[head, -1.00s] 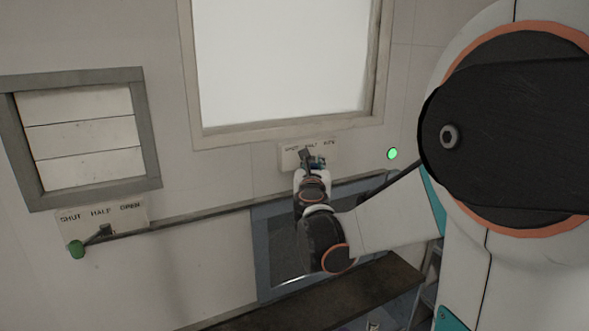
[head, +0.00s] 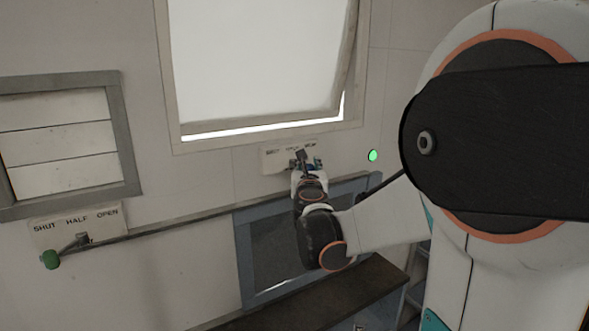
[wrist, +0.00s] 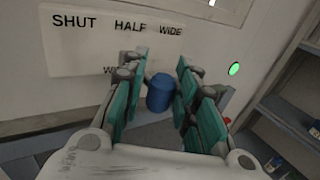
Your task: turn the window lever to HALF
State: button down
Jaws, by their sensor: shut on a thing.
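The window (head: 255,60) is above my gripper in the head view; its pane is tilted, with a bright gap along its bottom edge. Below it is a pale label plate (head: 275,160), marked SHUT, HALF and WIDE in the wrist view (wrist: 90,45). The window lever's blue knob (wrist: 160,93) sits between the green-padded fingers of my gripper (wrist: 157,72), which is shut on it. In the head view my gripper (head: 308,164) is at the plate's right part. The fingers partly hide the lever's arm, so I cannot tell exactly which mark it points at.
A slatted vent (head: 60,145) is on the left wall, with its own SHUT, HALF, OPEN plate and a green-knobbed lever (head: 51,259). A green light (head: 373,155) is right of the plate. A dark shelf (head: 330,290) lies below my arm.

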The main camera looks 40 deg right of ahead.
jog(key=shift+d+r, duration=0.1)
jog(key=shift+d, duration=0.1)
jog(key=c, duration=1.7)
grip_release()
jog(key=o, duration=0.3)
jog(key=shift+d, duration=0.25)
jog(key=shift+a, duration=0.3)
